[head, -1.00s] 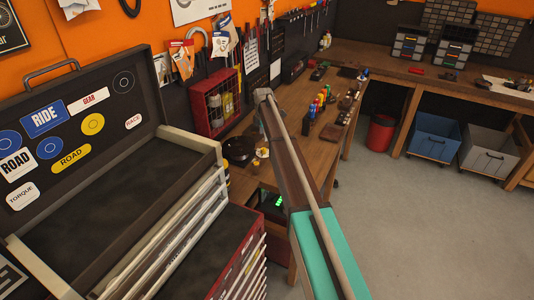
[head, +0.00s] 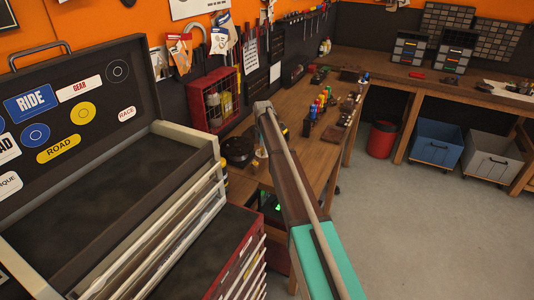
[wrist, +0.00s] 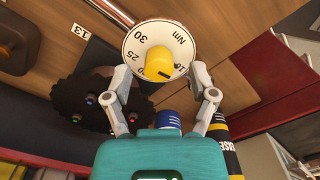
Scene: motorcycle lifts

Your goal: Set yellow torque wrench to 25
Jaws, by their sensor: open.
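In the wrist view, a round white dial (wrist: 131,42) with black numbers and "Nm" faces me. A yellow knob (wrist: 159,60) with a black pointer line stands at its middle. The 30 and 25 are readable at upper left; lower numbers are partly covered by the knob. The pointer line slants to the lower right, away from 25. My gripper (wrist: 163,74) is open, its fingers on either side of the dial's lower half; I cannot tell whether they touch it. In the head view, my gripper and the dial are not clearly visible behind my arm.
A dark toothed disc (wrist: 82,105) and a black and yellow cylinder (wrist: 225,158) lie near the gripper in the wrist view. In the head view, an open tool chest (head: 92,200) stands left of my arm, and a red wall cabinet (head: 213,100) is behind.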

